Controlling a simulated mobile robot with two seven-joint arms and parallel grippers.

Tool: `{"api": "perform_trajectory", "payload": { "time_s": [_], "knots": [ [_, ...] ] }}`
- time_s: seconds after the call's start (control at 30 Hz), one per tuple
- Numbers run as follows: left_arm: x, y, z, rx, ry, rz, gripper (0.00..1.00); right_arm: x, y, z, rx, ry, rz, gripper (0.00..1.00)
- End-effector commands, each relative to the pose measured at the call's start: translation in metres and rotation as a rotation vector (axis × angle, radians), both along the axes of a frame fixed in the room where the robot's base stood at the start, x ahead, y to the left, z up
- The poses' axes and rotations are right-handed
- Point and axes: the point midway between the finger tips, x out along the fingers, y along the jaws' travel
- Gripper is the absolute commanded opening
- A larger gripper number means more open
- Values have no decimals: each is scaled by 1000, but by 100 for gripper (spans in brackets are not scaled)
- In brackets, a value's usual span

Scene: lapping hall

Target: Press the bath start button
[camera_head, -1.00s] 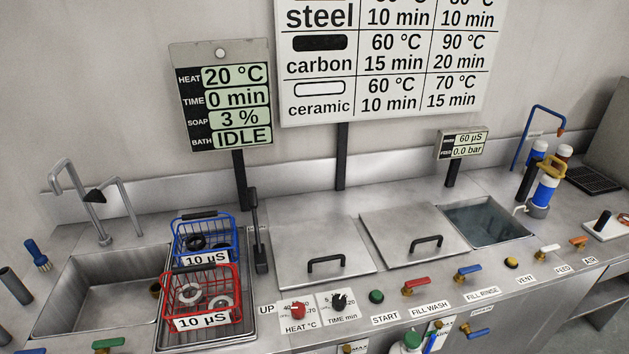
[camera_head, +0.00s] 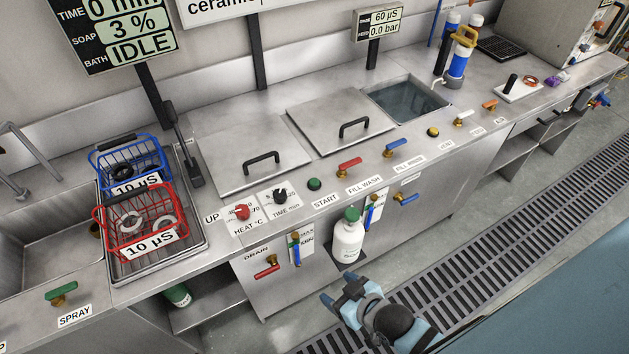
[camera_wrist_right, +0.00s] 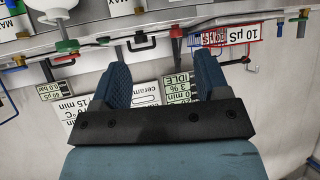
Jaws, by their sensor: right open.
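The bath start button is a round green button (camera_head: 314,184) on the front ledge of the steel bench, above a START label (camera_head: 325,201). My right gripper (camera_head: 341,292) is open and empty, low in front of the bench cabinet and well below the button. In the right wrist view the two blue fingers (camera_wrist_right: 163,85) are spread apart with nothing between them. The status display (camera_head: 115,32) reads SOAP 3 % and BATH IDLE. My left gripper is not in view.
Beside the button are a red HEAT knob (camera_head: 242,212), a black TIME knob (camera_head: 280,195) and a red fill wash lever (camera_head: 349,165). A white bottle (camera_head: 347,240) stands below. Red (camera_head: 134,222) and blue (camera_head: 130,165) baskets sit at left. Two lidded tanks lie behind.

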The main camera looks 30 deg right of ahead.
Motion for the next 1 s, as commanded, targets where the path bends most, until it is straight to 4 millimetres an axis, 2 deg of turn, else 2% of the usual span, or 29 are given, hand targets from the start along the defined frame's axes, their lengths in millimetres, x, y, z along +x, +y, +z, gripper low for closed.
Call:
{"api": "perform_trajectory", "payload": {
  "time_s": [0.47, 0.77, 1.0],
  "knots": [
    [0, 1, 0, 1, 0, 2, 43, 0, 0, 0, 0, 0, 0, 69],
    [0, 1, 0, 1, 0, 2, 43, 0, 0, 0, 0, 1, 1, 0],
    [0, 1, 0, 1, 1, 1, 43, 0, 0, 0, 1, 0, 1, 0]
  ]
}}
